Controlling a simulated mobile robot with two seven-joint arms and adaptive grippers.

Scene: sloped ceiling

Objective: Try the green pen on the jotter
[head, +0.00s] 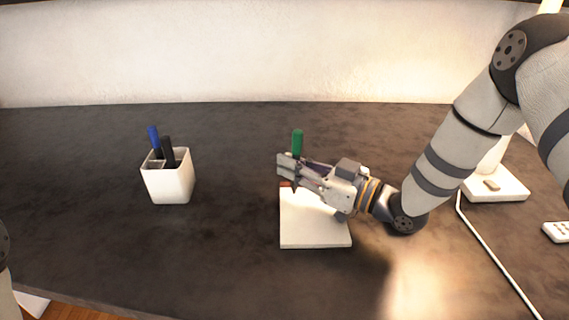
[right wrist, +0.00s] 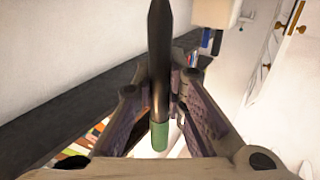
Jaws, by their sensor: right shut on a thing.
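The green pen (head: 297,143) stands about upright in my right gripper (head: 284,170), its green end up. The right gripper is shut on its dark barrel. In the right wrist view the pen (right wrist: 160,60) lies between the fingers (right wrist: 172,100), its dark pointed end toward the top of the picture. The white jotter (head: 315,232) lies flat on the desk under the right gripper, which hides part of its far side. I cannot tell whether the pen's tip touches the jotter. My left gripper is not in view.
A white pen cup (head: 170,183) with a blue pen (head: 153,136) and a black pen (head: 168,150) stands to the left. A white lamp base (head: 497,188), its cable (head: 490,250) and a white remote-like object (head: 556,231) are at the right. The desk between cup and jotter is clear.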

